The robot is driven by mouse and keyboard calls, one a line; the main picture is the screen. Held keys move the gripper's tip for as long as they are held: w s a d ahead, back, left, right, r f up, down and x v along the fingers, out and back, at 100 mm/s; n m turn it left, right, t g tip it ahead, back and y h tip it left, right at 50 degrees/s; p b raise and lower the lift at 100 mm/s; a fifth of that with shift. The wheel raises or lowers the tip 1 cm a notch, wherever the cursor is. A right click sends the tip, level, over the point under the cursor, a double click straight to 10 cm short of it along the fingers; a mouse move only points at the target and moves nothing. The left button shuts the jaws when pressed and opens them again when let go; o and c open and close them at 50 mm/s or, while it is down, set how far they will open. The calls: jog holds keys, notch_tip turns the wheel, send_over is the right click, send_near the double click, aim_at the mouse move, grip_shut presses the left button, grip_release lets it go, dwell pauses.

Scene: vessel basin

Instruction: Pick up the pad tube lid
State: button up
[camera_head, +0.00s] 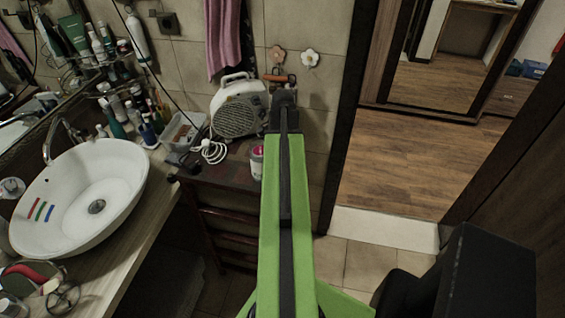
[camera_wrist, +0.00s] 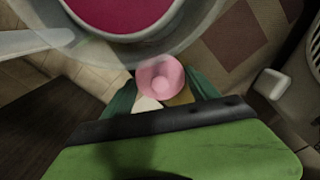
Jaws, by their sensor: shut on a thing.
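In the wrist view, a small round pink piece with a raised centre (camera_wrist: 160,80), which looks like the pad tube lid, sits between the green fingers of my gripper (camera_wrist: 162,92). The gripper is shut on it. A large round magenta shape with a pale rim (camera_wrist: 120,8), likely the pad tube, fills the top of that view. In the head view the small white and red pad tube (camera_head: 257,163) stands on the dark stand, just left of my green arm. The fingertips and the lid are hidden there behind the arm.
A white fan heater (camera_head: 240,108) and its coiled white cable (camera_head: 211,150) are on the dark stand (camera_head: 215,172). A white basin (camera_head: 85,195) and crowded bottles (camera_head: 120,105) are at left. A doorway with wooden floor (camera_head: 405,165) opens at right.

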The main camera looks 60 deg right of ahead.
jog(key=c, duration=0.5)
